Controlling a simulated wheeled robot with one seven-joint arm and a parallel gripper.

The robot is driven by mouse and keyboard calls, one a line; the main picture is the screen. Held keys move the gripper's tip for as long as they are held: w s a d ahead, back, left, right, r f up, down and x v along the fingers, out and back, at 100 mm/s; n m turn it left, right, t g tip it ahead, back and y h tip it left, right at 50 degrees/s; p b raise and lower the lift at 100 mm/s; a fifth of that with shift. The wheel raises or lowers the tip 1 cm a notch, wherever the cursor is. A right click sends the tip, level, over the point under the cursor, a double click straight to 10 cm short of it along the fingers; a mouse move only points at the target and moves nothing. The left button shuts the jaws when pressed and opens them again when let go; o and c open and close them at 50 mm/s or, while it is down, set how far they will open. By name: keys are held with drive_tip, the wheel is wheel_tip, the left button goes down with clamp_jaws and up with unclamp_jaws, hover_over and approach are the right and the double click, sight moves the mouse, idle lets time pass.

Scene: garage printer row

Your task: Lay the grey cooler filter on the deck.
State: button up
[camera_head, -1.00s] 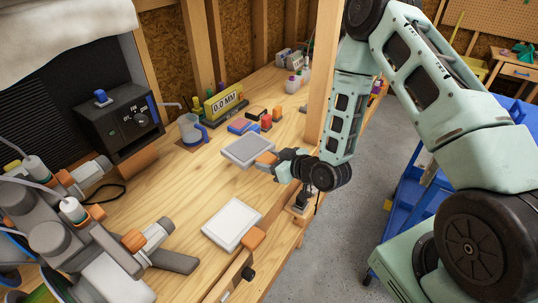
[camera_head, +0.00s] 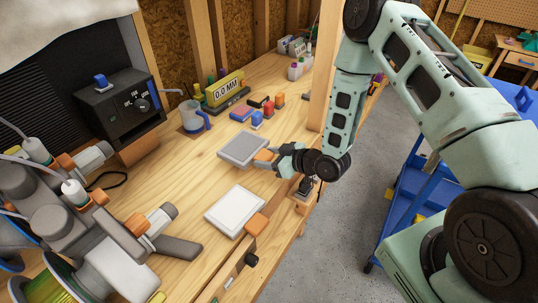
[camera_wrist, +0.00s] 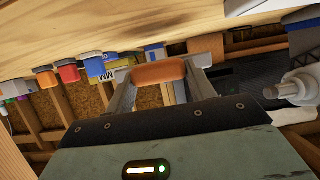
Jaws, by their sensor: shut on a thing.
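The grey cooler filter (camera_head: 243,149) is a flat, pale-rimmed panel with an orange grip on its right side. My gripper (camera_head: 272,157) is shut on that orange grip in the head view. In the wrist view, the orange grip (camera_wrist: 158,72) sits between my two fingers, and most of the panel is hidden behind it. The filter shows over the wooden bench top; I cannot tell if it touches the wood. I cannot tell which surface is the deck.
A white panel with an orange grip (camera_head: 236,210) lies on the bench (camera_head: 190,212) nearby. A mug (camera_head: 192,117), a yellow gauge (camera_head: 225,90) and small coloured blocks stand behind. A black control box (camera_head: 118,110) and grey machinery are left. A blue cart (camera_head: 400,212) stands right.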

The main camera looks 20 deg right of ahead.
sight(269, 175)
drive_tip(key=shift+f+b, duration=2.1)
drive_tip(key=shift+f, duration=0.6)
drive_tip(key=o, duration=1.2)
drive_tip(key=shift+p+v, duration=0.7)
drive_tip(key=shift+v, duration=8)
drive_tip(key=shift+f, duration=0.1)
